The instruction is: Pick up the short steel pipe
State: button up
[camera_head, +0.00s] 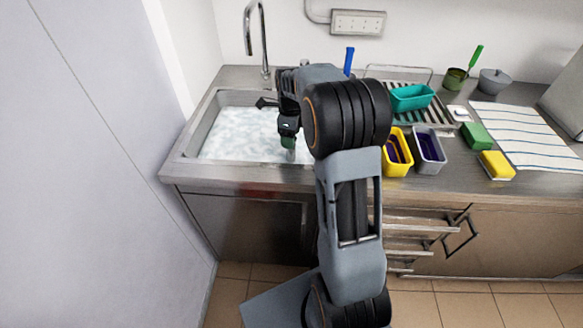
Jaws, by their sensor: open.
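I cannot make out the short steel pipe for certain. A small pale grey piece (291,156) shows just below my gripper at the sink's front edge, but I cannot tell what it is. My gripper (276,122) is open over the right part of the sink (196,138), which is full of white, foamy water. One dark finger points left and the other points down with a green part near its tip. My own arm hides the sink's right side and part of the counter behind it.
A tall curved tap (264,40) stands behind the sink. Right of my arm are a yellow bin (397,168), a grey bin (429,165), a teal tray (412,97) on a rack, a green block (476,136), a yellow sponge (497,165) and a striped towel (530,135).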

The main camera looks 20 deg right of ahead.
aim_at(291, 157)
jog(key=shift+d+f, duration=0.1)
jog(key=shift+f, duration=2.55)
jog(key=c, duration=0.9)
